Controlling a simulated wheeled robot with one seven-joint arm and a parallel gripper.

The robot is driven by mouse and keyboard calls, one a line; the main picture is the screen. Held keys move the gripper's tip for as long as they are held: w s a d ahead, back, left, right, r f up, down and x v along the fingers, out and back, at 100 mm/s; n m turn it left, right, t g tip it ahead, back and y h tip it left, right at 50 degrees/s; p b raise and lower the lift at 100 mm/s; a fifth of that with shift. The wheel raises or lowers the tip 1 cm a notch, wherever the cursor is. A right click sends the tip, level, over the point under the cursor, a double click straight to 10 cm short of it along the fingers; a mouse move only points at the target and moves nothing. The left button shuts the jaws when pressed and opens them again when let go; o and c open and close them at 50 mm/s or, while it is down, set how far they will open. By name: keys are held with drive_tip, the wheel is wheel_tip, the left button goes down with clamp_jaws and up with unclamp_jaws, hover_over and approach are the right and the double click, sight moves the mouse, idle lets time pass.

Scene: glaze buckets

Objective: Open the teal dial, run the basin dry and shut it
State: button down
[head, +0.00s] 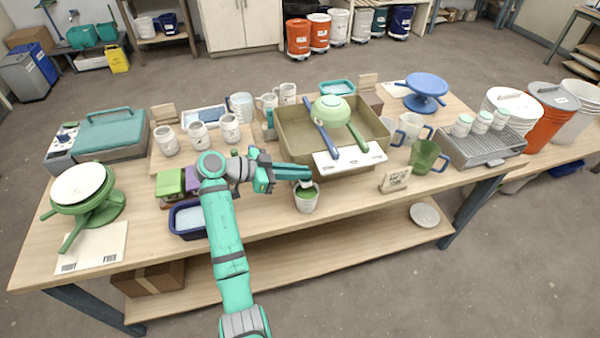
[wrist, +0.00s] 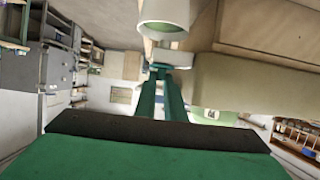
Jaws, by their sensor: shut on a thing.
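The basin (head: 290,147) is a wide tan tub in the middle of the table. My gripper (head: 306,173) is at its front wall and shut; it also shows in the wrist view (wrist: 172,75). Its fingertips meet a small white fitting (wrist: 173,57) with a bit of teal, apparently the teal dial, mostly hidden by the fingers. How far the dial is turned cannot be told. A white cup (head: 306,203) with a green band stands just below my gripper; a pale round vessel is close in the wrist view (wrist: 165,14). The liquid level in the basin cannot be made out.
A small sign (head: 395,179) and a green mug (head: 427,157) stand to the right. A blue tub (head: 187,220) is left of my forearm. The front right tabletop is fairly clear.

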drive_tip(key=shift+f+m+g, duration=0.1)
drive_tip(key=shift+m+g, duration=0.2)
drive_tip(key=c, duration=1.8)
unclamp_jaws()
drive_tip(key=shift+d, duration=0.1)
drive_tip(key=shift+c, duration=0.2)
drive_tip(key=v, duration=1.1)
drive_tip(key=shift+w+d, duration=0.1)
drive_tip(key=shift+w, duration=0.05)
